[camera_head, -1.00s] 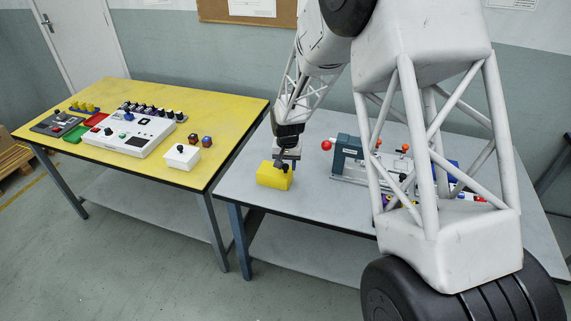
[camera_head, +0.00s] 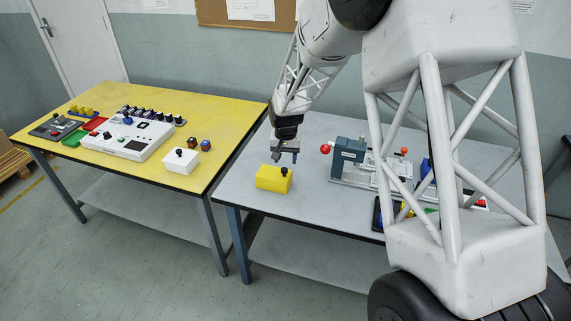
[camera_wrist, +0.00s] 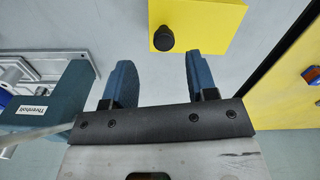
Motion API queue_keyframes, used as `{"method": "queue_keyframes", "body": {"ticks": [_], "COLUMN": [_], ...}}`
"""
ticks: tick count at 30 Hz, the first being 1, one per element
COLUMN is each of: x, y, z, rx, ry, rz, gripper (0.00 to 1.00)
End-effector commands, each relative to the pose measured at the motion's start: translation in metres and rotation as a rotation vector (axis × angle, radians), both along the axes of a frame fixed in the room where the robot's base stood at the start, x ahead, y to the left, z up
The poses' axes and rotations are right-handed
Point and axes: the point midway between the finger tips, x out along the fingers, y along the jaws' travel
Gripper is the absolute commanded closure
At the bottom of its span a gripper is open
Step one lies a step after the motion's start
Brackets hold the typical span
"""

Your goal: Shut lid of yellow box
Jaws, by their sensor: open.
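The yellow box (camera_head: 270,179) stands on the grey table near its left front edge. Its black knob (camera_head: 284,171) is on top at the right end. The top looks level, and I see no gap under the lid at this size. In the wrist view the yellow box (camera_wrist: 210,22) shows partly at the top edge, with its black knob (camera_wrist: 163,38) just beyond my fingers. My gripper (camera_head: 286,158) is open and empty, above and slightly behind the box, apart from the knob. Its two blue-grey fingers (camera_wrist: 157,62) are spread in the wrist view.
A grey-blue vise-like fixture (camera_head: 349,152) with a red ball handle (camera_head: 325,149) stands right of the box. The yellow table (camera_head: 225,105) at left holds a white box (camera_head: 180,162) and a white control panel (camera_head: 128,138). Grey tabletop left of the yellow box is clear.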

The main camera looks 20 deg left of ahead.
Motion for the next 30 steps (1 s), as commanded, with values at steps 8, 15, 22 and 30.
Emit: {"method": "queue_keyframes", "body": {"ticks": [8,15,22,30], "x": [0.0,0.0,0.0,0.0], "y": [0.0,0.0,0.0,-0.005], "z": [0.026,0.03,0.03,0.036], "rx": [0.0,0.0,0.0,0.002], "ry": [-0.001,0.001,0.0,-0.004], "rz": [0.0,0.0,0.0,-0.002], "gripper": [0.47,0.47,0.47,0.47]}}
